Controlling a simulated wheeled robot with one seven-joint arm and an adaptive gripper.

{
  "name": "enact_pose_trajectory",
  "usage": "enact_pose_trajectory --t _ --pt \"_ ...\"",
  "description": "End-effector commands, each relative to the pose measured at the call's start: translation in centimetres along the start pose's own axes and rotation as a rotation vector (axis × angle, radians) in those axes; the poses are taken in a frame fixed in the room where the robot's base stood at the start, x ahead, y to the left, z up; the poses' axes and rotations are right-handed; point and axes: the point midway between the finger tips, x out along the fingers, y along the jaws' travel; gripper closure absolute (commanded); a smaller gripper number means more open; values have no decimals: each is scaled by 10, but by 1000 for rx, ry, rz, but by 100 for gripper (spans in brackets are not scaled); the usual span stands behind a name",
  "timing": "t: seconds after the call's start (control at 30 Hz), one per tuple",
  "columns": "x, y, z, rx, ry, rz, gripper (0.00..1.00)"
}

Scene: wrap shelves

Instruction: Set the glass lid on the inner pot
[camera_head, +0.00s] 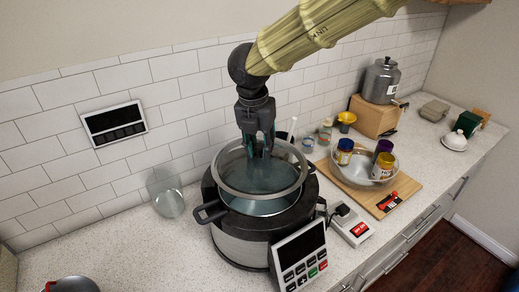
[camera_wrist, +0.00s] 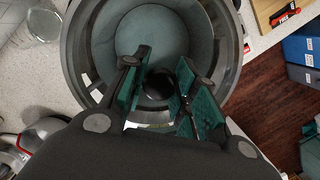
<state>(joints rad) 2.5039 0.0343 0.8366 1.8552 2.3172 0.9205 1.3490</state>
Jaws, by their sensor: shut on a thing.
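The glass lid (camera_head: 236,190) has a grey rim and a clear, teal-tinted pane. It sits over the mouth of the inner pot (camera_head: 262,206), which is inside a dark cooker body (camera_head: 250,250). The lid looks slightly tilted; whether its rim touches the pot all round I cannot tell. My gripper (camera_head: 258,150) points down at the middle of the lid. In the wrist view my gripper (camera_wrist: 158,90) is shut on the lid's dark knob (camera_wrist: 158,85), with a finger on each side. The wrist view also shows the lid's rim (camera_wrist: 75,50) around the pot opening.
A control panel (camera_head: 301,258) stands at the cooker's front right, beside a small white device (camera_head: 351,225). A glass jar (camera_head: 167,193) stands to the left. A wooden board (camera_head: 385,195) bears a glass bowl with jars (camera_head: 350,172). The counter at left front is mostly free.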

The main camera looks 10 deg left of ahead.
Motion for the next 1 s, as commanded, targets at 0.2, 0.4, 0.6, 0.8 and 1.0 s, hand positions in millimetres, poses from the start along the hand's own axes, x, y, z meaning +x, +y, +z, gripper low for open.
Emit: enact_pose_trajectory --t 0.2,0.4,0.6,0.8,1.0 --pt "0 3 11 30 -9 -7 100" --pt "6 3 10 31 -9 -7 100" --pt "17 3 8 31 -9 -7 100" --pt "31 3 5 32 -8 -8 100" --pt "45 4 3 31 -8 -7 100"
